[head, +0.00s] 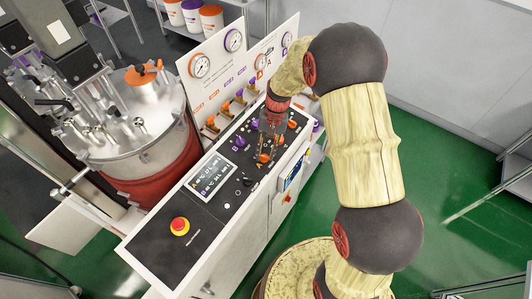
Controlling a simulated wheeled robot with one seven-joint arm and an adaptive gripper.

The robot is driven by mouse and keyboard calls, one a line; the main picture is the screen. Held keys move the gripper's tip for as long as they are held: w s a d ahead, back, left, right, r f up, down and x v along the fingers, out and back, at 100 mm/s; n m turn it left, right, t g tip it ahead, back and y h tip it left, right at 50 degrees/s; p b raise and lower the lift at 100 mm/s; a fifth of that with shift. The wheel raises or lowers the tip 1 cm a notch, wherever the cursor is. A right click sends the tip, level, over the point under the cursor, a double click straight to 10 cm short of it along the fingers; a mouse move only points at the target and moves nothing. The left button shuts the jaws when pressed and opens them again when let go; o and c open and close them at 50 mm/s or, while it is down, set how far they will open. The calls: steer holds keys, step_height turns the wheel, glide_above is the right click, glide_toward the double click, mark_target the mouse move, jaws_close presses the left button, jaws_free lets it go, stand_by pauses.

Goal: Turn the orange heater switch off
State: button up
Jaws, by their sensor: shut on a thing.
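My gripper (267,152) points down over the black control panel (180,205) in the head view. Its fingers are shut around an orange knob (264,158), which I take to be the orange heater switch. The fingers partly cover the knob, and its pointer and label are too small to read. Another orange knob (292,124) sits on the panel to the upper right. A purple knob (240,142) sits to the left of my gripper.
A red emergency button on a yellow base (180,226) and a display screen (210,176) lie on the panel's near half. Behind stand upright gauge boards (215,65) and orange and purple levers. A metal vessel (135,115) stands left. Green floor is open at right.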

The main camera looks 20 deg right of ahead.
stand_by(0.4)
steer(key=o, duration=1.1)
steer(key=shift+o, duration=0.3)
steer(key=v, duration=1.2)
steer(key=shift+w+a, duration=0.1)
steer(key=shift+a, duration=0.05)
